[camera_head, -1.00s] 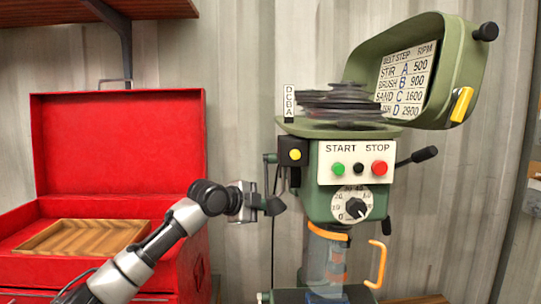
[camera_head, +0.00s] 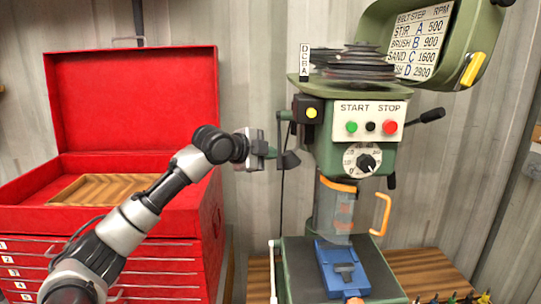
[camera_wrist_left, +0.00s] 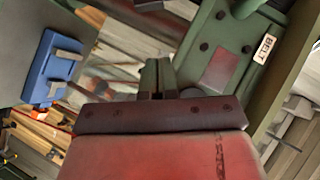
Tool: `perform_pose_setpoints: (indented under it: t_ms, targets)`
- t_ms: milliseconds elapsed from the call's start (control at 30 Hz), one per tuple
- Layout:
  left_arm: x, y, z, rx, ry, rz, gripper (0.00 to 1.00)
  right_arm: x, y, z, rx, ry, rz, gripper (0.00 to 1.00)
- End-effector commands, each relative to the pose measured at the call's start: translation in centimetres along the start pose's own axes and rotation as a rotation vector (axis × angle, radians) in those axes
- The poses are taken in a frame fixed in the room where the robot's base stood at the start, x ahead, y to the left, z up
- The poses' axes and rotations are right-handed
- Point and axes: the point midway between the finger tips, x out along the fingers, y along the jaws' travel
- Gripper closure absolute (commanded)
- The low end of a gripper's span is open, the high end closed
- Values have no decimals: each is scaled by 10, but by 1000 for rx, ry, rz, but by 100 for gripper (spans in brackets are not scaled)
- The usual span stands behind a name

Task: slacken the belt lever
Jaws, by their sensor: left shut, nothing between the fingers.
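The green drill press (camera_head: 330,158) stands right of centre in the head view. A thin lever with a dark knob (camera_head: 290,160) hangs from its left side; I take it for the belt lever. My left gripper (camera_head: 271,152) is shut and empty, just left of the knob, with a small gap apparent. In the left wrist view the shut fingers (camera_wrist_left: 156,78) point at the machine. A BELT label (camera_wrist_left: 267,48) sits on its green side, right of the fingers. The stepped belt pulleys (camera_head: 352,68) are exposed under the raised cover (camera_head: 440,25). My right gripper is not in view.
A red tool chest (camera_head: 130,110) with open lid and a wooden tray (camera_head: 112,188) stands at the left. A blue vise (camera_head: 335,262) sits on the press table. An orange-handled guard (camera_head: 380,215) is at the front. Several small tools lie at the lower right.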

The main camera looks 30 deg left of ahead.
Motion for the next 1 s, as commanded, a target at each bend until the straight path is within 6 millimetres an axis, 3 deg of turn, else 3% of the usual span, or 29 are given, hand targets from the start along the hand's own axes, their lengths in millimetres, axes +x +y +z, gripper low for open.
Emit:
perform_pose_setpoints:
  t_ms: [33, 200, 400, 600, 800, 1000]
  targets:
    - [-7, 6, 3, 4, -2, 0, 100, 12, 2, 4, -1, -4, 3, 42]
    - [-40, 5, 3, 3, -1, 0, 100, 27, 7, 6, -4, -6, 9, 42]
    - [-69, 1, 2, 1, -1, 0, 100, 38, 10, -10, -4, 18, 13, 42]
    - [-79, 0, 0, 0, 0, 2, 100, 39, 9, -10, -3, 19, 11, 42]
    - [-79, -1, 0, 0, 0, 2, 100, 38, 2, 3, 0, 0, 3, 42]
    - [-79, -1, 0, 0, 1, 2, 100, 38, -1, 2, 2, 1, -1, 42]
